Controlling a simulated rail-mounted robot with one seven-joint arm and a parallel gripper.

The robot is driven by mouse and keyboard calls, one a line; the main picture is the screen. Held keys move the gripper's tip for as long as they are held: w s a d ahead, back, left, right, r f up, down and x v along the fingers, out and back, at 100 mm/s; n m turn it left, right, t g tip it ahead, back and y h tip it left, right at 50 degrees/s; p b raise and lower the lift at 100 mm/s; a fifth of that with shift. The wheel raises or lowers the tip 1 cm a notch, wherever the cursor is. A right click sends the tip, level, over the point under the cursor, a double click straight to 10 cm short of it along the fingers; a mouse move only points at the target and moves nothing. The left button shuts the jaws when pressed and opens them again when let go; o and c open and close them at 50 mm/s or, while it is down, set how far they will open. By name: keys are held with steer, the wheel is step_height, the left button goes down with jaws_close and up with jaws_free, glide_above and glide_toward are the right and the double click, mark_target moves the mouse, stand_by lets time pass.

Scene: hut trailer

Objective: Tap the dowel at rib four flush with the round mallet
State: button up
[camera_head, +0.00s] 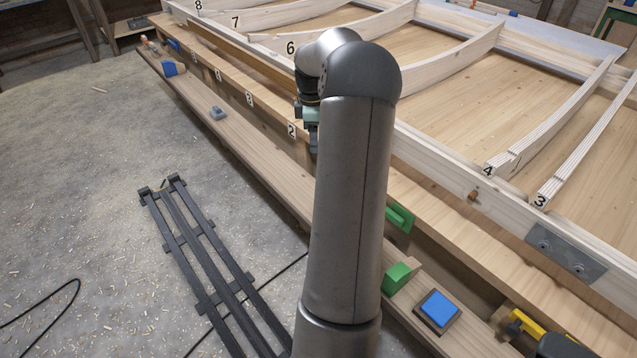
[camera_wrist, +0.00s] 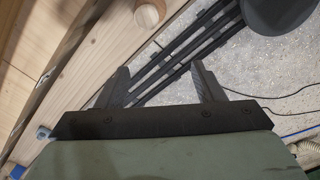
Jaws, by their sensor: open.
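The dowel (camera_head: 473,195) is a short brown peg sticking out of the pale frame's side beam, just below rib four (camera_head: 500,165), which carries the label 4. My gripper (camera_head: 311,135) is left of it in the head view, over the bench side, mostly hidden behind my arm. In the wrist view my gripper (camera_wrist: 160,80) has its two dark fingers wide apart with nothing between them. A round wooden piece (camera_wrist: 148,13) shows at the top edge of the wrist view, beyond the fingers; I cannot tell whether it is the round mallet. No mallet is clearly visible in the head view.
A long bench plank (camera_head: 255,150) runs along the frame, with a small grey block (camera_head: 217,113). Green blocks (camera_head: 400,278), a blue-topped block (camera_head: 438,308) and a yellow tool (camera_head: 525,325) lie at the near end. A grey metal plate (camera_head: 565,252) is on the beam.

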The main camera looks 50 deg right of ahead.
steer(key=s+d, duration=0.2)
steer(key=d, duration=0.2)
steer(key=f, duration=1)
steer(key=shift+w+d+f, duration=0.15)
steer(key=shift+w+f, duration=0.05)
steer(key=shift+f, duration=0.15)
step_height(320, 180, down, 6)
steer(key=shift+a, duration=0.2)
steer(key=shift+r, duration=0.1)
jaws_close()
